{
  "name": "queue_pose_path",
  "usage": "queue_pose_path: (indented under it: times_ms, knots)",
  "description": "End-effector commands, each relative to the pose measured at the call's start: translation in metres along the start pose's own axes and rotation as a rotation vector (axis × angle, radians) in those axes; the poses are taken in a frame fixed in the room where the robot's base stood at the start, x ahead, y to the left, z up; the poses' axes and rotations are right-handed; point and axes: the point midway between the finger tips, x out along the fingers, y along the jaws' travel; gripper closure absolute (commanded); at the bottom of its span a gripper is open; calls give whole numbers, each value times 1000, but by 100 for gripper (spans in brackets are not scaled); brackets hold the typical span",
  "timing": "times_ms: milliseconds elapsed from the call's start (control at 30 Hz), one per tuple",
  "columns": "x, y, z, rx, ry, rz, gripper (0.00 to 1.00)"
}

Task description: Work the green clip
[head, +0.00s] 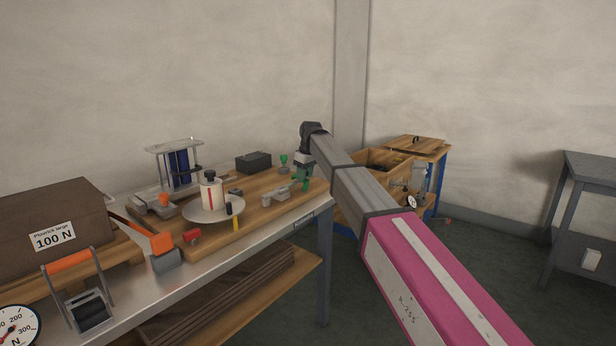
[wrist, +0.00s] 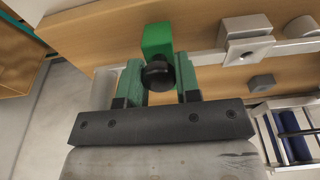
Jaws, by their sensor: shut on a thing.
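The green clip (wrist: 157,40) shows in the wrist view as a green block with a round black knob (wrist: 158,76), at the edge of the wooden board. My gripper (wrist: 158,68) has one green finger on each side of the knob and is shut on the clip. The fingers hide part of the clip, so the exact contact is not clear. In the head view my gripper (head: 303,174) points down at the right end of the workbench, and the clip is hard to separate from the green fingers.
A grey clamp (wrist: 248,42) sits beside the clip. The bench (head: 262,232) also holds a white round plate (head: 200,210), a blue roller frame (head: 178,166), a dark box (head: 253,162) and a green-topped piece (head: 283,159). A wooden crate table (head: 415,145) stands behind my arm.

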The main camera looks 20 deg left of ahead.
Motion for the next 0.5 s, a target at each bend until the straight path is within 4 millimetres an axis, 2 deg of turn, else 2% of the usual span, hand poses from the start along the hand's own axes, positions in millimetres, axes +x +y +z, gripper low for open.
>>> queue_pose_path:
  times_ms: [100,500]
  knots:
    - [2,1,-8,-1,-69,-1,100]
    - [5,0,-14,-2,-185,0,100]
